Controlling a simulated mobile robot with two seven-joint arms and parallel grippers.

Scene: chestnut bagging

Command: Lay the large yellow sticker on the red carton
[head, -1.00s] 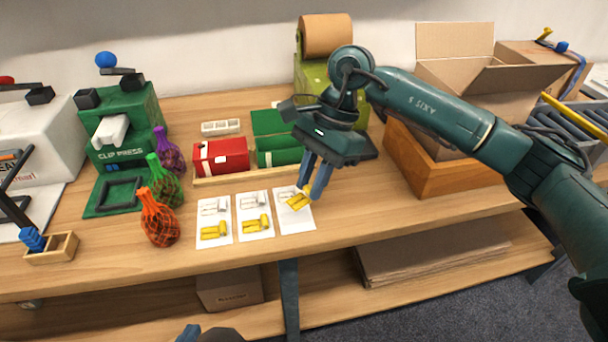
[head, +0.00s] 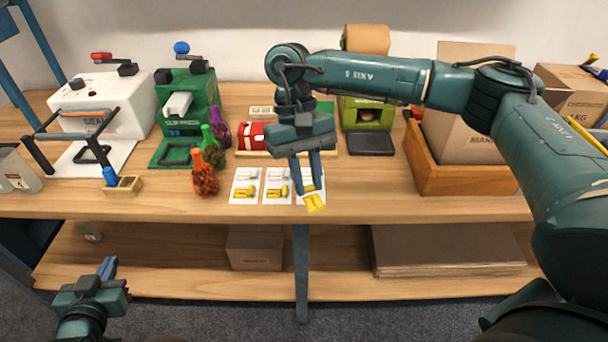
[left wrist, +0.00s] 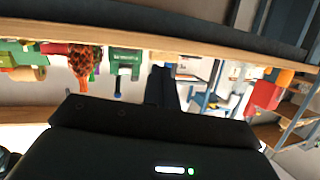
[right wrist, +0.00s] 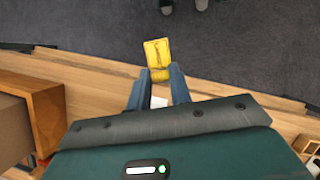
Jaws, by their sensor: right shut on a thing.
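The red carton (head: 247,137) lies at the back middle of the table in the head view, its right side hidden behind my right gripper. My right gripper (head: 313,188) is shut on a yellow sticker (head: 314,202) and holds it low over the table's front part, to the right of and nearer than the carton. The sticker also shows beyond the fingertips in the right wrist view (right wrist: 157,52). White sticker cards (head: 245,185) lie below the carton, with yellow and white stickers on them. My left gripper (head: 107,268) is empty, its fingers together, low in front of the table.
Net bags (head: 204,175) stand left of the cards. A green clip press (head: 186,105) and a white sealer (head: 105,105) are behind them. A green dispenser (head: 367,113) stands behind right, and a wooden crate (head: 465,180) at right. The front right of the tabletop is clear.

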